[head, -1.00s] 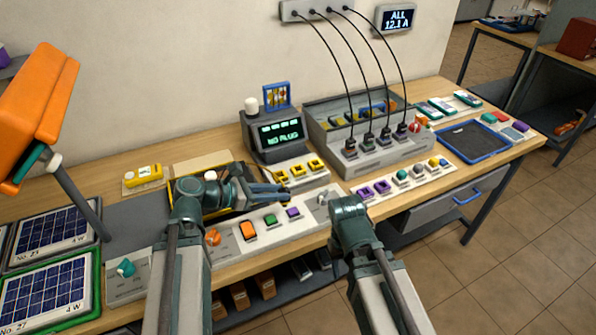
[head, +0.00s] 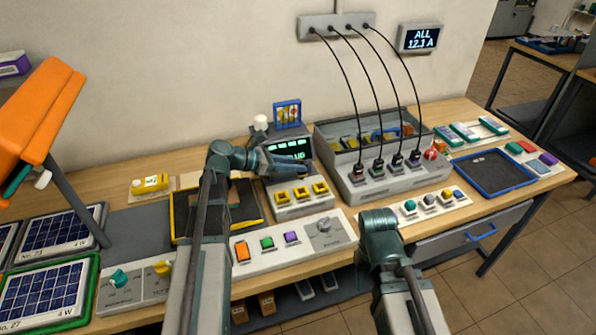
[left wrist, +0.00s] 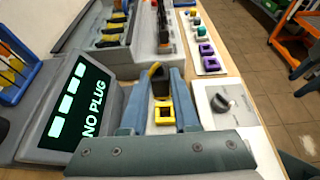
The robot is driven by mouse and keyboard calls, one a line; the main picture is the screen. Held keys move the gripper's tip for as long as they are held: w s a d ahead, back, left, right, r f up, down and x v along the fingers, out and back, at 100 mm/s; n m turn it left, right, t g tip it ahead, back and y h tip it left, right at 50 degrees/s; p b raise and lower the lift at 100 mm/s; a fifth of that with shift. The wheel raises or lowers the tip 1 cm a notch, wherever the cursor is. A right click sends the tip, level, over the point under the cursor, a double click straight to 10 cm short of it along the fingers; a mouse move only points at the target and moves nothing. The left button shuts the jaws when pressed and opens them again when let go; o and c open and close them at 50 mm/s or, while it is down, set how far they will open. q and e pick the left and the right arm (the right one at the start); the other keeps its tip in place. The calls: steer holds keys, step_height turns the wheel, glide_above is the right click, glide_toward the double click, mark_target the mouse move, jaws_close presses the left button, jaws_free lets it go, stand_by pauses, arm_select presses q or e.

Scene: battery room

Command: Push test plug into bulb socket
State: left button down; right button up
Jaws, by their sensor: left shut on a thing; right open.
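My left gripper (head: 306,168) is in front of the tester's screen and above its yellow sockets (head: 301,192). In the left wrist view, its two teal fingers (left wrist: 160,76) are shut on a small dark plug with a yellow mark (left wrist: 156,71). A yellow square socket (left wrist: 164,112) shows between the fingers, and the plug looks apart from it. The tester's screen (left wrist: 84,105) reads NO PLUG. In the head view, the gripper partly covers the screen (head: 276,150). My right arm shows at the lower right, but its gripper is out of sight.
A grey charger box (head: 385,178) with several cabled plugs stands right of the tester. A white switch panel (head: 322,236) lies in front. A blue-rimmed tray (head: 460,177) is at the right, and solar panels (head: 50,232) and an orange lamp (head: 40,105) are at the left.

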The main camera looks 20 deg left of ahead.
arm_select(q)
step_height(320, 180, down, 6)
steer(key=b, duration=0.5)
steer(key=shift+b, duration=0.4)
steer(key=shift+f+b, duration=0.45)
steer(key=shift+b, duration=0.1)
stand_by(0.9)
steer(key=c, duration=1.1)
jaws_free()
steer(key=shift+o, duration=0.8)
steer(key=p+v, duration=0.4)
steer(key=v, duration=0.7)
